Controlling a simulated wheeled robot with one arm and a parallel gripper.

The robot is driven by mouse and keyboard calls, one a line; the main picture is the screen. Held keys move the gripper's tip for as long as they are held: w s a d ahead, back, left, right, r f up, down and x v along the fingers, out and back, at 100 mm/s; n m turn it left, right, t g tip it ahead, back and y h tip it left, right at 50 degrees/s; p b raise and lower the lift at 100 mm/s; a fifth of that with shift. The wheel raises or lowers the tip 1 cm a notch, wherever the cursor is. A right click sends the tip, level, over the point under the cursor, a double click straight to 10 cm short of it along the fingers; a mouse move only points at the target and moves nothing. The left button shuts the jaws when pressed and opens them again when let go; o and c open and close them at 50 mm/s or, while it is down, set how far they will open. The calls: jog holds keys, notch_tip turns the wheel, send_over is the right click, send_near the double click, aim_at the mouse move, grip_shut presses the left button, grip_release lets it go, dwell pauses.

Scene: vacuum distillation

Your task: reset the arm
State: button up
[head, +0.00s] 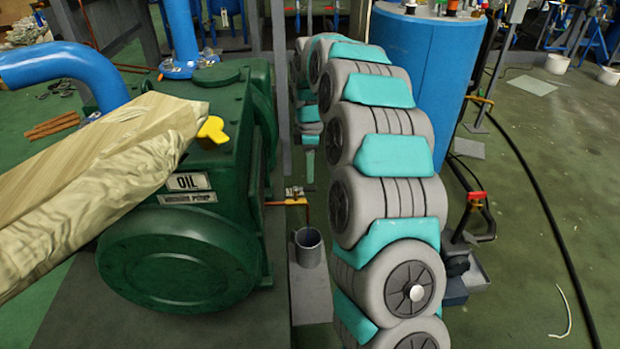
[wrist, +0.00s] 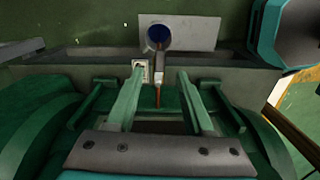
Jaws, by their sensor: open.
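My arm (head: 385,195), grey with teal bands, curves from the lower middle of the head view up and away to the back.
A green oil pump (head: 185,225) with a yellow cap (head: 213,130) stands left of my arm. A wrapped beige bundle (head: 90,190) lies over it. A blue drum (head: 425,70) stands behind right. A black hose (head: 540,200) curves across the fairly open floor at right.

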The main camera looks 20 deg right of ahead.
notch_tip(320, 180, up, 3)
jog(key=shift+f, duration=0.15)
jog(key=s+a+r+m, duration=0.2)
jog(key=s, duration=0.6)
jog(key=s+a+r+m+g, duration=0.1)
jog(key=s+a+r+m, duration=0.15)
jog(key=s, duration=0.45)
jog(key=s+a+r+m, duration=0.1)
jog(key=s+m, duration=0.2)
jog(key=s, duration=0.5)
jog(key=s+f+m, duration=0.2)
jog(key=s+m, duration=0.1)
jog(key=s, duration=0.8)
jog(key=s+f+m, duration=0.1)
jog(key=s+m, duration=0.3)
jog(key=s, duration=0.7)
jog(key=shift+f+g, duration=0.35)
jog(key=shift+g, duration=0.05)
